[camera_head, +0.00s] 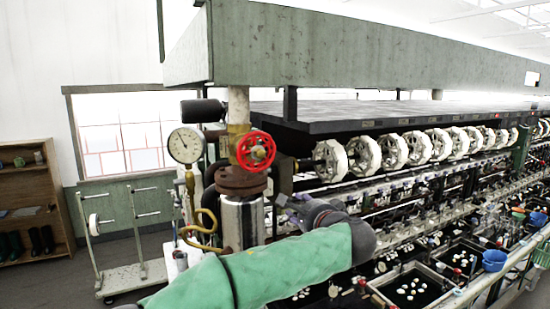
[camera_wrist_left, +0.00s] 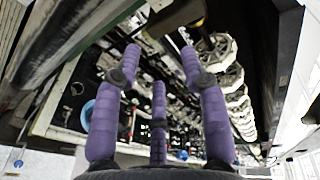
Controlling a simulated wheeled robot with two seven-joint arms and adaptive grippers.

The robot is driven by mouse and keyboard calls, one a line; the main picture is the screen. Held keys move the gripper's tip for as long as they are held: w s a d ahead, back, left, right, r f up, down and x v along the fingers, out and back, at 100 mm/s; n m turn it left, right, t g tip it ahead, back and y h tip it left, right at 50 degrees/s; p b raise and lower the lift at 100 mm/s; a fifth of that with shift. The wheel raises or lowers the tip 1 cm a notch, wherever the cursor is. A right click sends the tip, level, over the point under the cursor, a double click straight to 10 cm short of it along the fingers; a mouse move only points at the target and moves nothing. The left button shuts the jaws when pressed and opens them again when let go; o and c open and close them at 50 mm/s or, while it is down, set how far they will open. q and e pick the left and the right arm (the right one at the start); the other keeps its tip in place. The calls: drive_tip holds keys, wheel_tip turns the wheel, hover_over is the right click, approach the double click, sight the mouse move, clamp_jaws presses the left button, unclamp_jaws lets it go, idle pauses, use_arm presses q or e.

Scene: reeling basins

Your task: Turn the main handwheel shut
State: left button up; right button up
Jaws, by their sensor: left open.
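The red handwheel (camera_head: 256,150) has spokes and sits on a valve on the vertical pipe, beside the gauge. It faces the camera, and I do not make it out in the left wrist view. My left arm, in a green sleeve, comes in low across the head view. Its purple-fingered left gripper (camera_head: 288,203) is below and right of the handwheel, apart from it, near the shiny cylinder. In the left wrist view the three purple fingers (camera_wrist_left: 160,66) are spread open with nothing between them. My right gripper is not in view.
A round pressure gauge (camera_head: 186,145) and a bent brass pipe (camera_head: 200,232) stand left of the valve. A shiny metal cylinder (camera_head: 243,222) is below it. A row of white reels (camera_head: 365,154) runs to the right. A green beam (camera_head: 300,48) hangs overhead.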

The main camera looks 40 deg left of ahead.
sight(262, 155)
use_arm(q)
drive_tip(key=s+a+r+n+g+y+p, duration=0.1)
drive_tip(key=s+a+r+n+y, duration=0.15)
drive_tip(key=r, duration=0.45)
drive_tip(key=s+a+r+n+y+p, duration=0.1)
drive_tip(key=s+r, duration=0.3)
drive_tip(key=r, duration=0.2)
drive_tip(key=shift+m, duration=0.25)
drive_tip(key=p+x, duration=0.2)
drive_tip(key=x, duration=0.5)
drive_tip(key=shift+w+d+f, duration=0.1)
drive_tip(key=shift+w+d, duration=0.05)
drive_tip(key=shift+w, duration=0.05)
